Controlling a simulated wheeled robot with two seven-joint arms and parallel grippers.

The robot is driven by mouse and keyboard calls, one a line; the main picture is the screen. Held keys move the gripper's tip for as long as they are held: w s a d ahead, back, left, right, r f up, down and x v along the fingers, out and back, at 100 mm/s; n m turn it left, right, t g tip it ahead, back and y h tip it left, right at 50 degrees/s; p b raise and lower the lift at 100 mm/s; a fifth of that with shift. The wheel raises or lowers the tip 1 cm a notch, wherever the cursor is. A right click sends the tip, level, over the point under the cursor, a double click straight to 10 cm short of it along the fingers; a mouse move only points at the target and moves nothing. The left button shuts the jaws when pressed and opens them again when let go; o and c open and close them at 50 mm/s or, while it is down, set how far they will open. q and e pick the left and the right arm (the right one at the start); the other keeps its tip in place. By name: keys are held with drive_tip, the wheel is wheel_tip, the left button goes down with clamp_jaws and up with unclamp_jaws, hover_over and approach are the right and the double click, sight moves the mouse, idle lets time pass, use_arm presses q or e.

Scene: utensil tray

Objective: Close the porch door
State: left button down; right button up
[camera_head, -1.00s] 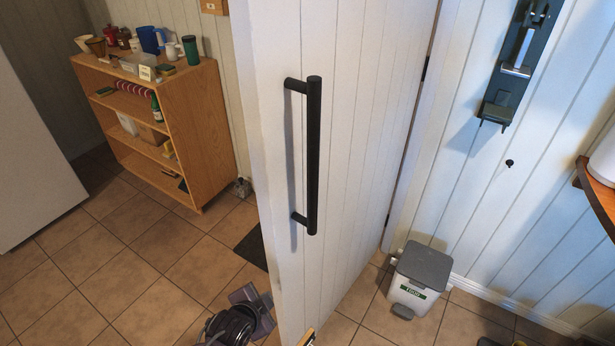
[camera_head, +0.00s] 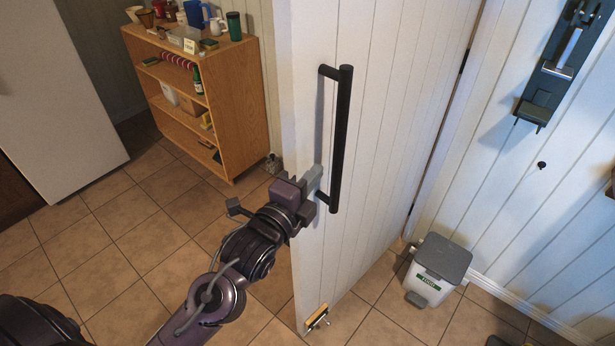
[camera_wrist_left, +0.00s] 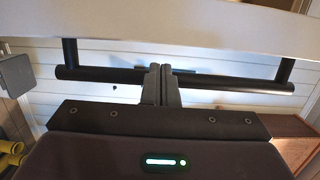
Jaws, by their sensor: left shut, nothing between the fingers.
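The white plank porch door (camera_head: 385,130) stands ajar, with its free edge towards me and its hinge side (camera_head: 440,130) at the right. A long black bar handle (camera_head: 341,140) is fixed upright on its face. My left gripper (camera_head: 314,183) is by the handle's lower end, at the door's free edge. In the left wrist view its shut, empty fingers (camera_wrist_left: 161,85) overlap the black bar (camera_wrist_left: 220,84), with the door (camera_wrist_left: 190,22) beyond. I cannot tell whether they touch the bar or the door. My right gripper is not in view.
A white bin with grey lid (camera_head: 437,268) stands on the tiles near the hinge side. A wooden shelf (camera_head: 238,105) with cups stands behind the door at left. A small yellow-and-black item (camera_head: 316,318) is at the door's bottom edge. Tiles at left are clear.

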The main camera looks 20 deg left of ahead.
sight(327, 158)
use_arm(q)
drive_tip(key=w, duration=0.3)
drive_tip(key=w+d+p, duration=0.1)
drive_tip(key=w, duration=0.2)
drive_tip(key=shift+w+d, duration=0.1)
